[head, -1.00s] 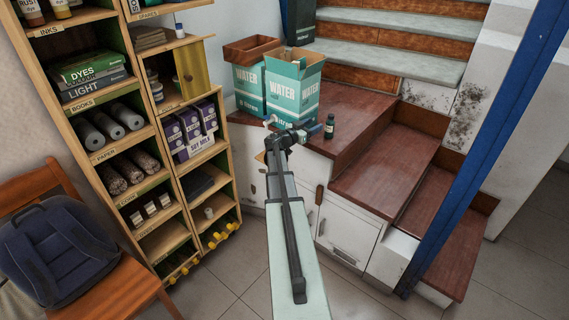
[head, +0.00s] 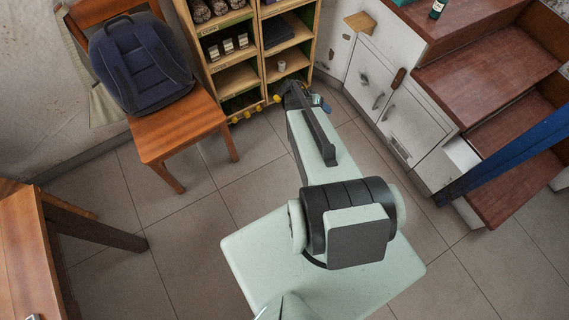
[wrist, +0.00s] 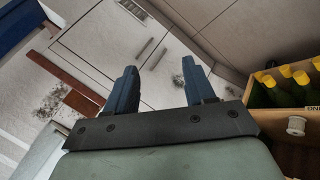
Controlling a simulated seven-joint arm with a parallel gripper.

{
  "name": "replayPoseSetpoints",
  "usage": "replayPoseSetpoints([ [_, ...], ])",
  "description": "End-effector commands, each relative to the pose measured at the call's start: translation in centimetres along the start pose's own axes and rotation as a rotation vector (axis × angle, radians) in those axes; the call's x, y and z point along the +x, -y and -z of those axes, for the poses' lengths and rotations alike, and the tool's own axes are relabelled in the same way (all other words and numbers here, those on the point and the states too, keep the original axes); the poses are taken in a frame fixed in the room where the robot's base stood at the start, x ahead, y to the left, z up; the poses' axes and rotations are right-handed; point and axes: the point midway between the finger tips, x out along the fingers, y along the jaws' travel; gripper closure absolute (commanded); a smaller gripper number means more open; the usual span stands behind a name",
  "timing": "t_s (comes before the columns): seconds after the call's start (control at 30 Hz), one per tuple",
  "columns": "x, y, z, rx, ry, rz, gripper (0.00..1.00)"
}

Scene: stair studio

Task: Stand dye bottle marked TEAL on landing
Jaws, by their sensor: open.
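A small dark bottle (head: 437,9) with a pale label stands upright on the red-brown landing (head: 480,14) at the top of the head view. Its label is too small to read, so I cannot tell whether it says TEAL. My gripper (head: 318,102) is low in front of the shelf unit, well below and left of the landing, and partly hidden by my own arm in the head view. In the wrist view my gripper (wrist: 158,85) shows two blue fingers spread apart with nothing between them. The bottle is not visible in the wrist view.
White cabinets (head: 385,95) stand beneath the landing, with red-brown steps (head: 480,75) to their right. The shelf unit (head: 235,65) is close to my gripper; yellow-capped bottles (wrist: 290,80) sit at its bottom. A chair (head: 180,125) holds a backpack (head: 140,65). The floor between is clear.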

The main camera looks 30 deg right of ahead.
Motion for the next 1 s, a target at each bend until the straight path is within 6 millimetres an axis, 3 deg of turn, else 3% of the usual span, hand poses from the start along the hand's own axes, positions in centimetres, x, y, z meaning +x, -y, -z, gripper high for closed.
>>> replayPoseSetpoints([
  [0.03, -0.6, 1.2, -3.9, -0.082, 0.051, 0.029, 0.46],
  [0.2, -2.2, 4.4, -15.5, -0.359, 0.226, 0.141, 0.46],
  [0.4, -4.7, 5.2, -28.1, -0.667, 0.416, 0.287, 0.46],
  [0.5, -6.0, 4.8, -33.0, -0.788, 0.492, 0.355, 0.46],
  [0.6, -6.9, 4.3, -36.4, -0.875, 0.547, 0.409, 0.46],
  [0.7, -7.5, 3.9, -38.5, -0.929, 0.582, 0.447, 0.46],
  [1.0, -7.9, 3.8, -39.6, -0.960, 0.602, 0.471, 0.46],
])
